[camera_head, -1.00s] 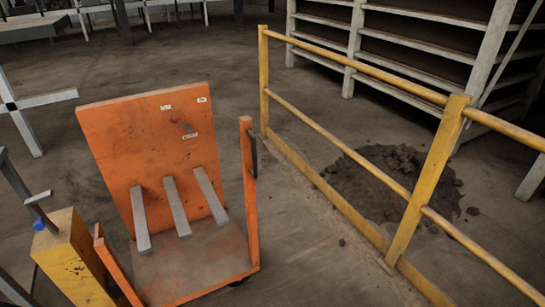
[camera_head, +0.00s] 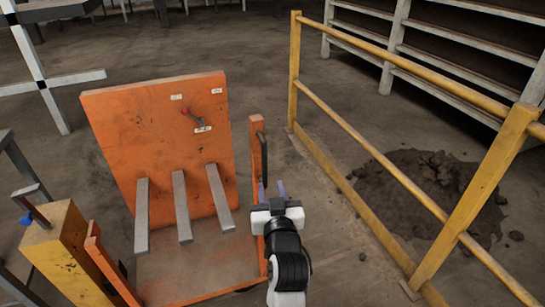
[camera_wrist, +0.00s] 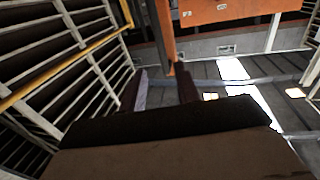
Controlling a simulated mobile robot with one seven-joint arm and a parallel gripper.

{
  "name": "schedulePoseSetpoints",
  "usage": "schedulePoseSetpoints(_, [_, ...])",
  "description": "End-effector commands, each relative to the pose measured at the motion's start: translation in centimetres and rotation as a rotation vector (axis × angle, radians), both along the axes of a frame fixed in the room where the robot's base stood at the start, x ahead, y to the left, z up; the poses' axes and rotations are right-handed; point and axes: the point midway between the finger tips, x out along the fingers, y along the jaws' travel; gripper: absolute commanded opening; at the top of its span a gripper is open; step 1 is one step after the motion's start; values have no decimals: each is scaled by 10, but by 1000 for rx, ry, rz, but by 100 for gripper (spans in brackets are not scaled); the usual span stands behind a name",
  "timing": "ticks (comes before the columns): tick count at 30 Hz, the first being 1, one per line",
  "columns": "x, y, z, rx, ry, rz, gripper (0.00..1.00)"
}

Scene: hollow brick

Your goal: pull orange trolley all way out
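The orange trolley (camera_head: 155,125) stands left of centre in the head view. It has an upright back panel, grey bars, a low deck and an orange post (camera_head: 256,165) at its right with a dark handle (camera_head: 262,148). My gripper (camera_head: 272,188) is at the right side of this post, just below the handle. Its two fingers are apart with nothing seen held between them. In the wrist view the post (camera_wrist: 164,28) shows beyond the open fingers (camera_wrist: 163,88). I cannot tell whether the fingers touch it.
A yellow railing (camera_head: 375,155) runs along the right, with a dark rubble heap (camera_head: 425,185) behind it. A yellow post (camera_head: 62,255) stands close to the trolley's left. White shelves (camera_head: 430,60) stand at the back right. Floor is clear between trolley and railing.

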Motion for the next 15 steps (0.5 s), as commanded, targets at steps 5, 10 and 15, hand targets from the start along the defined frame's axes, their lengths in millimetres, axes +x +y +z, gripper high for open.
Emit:
schedulePoseSetpoints(5, [36,5,4,-1,-1,2,32])
schedulePoseSetpoints(10, [73,9,5,-2,-2,2,32])
schedulePoseSetpoints(15, [102,13,4,-2,-3,1,32])
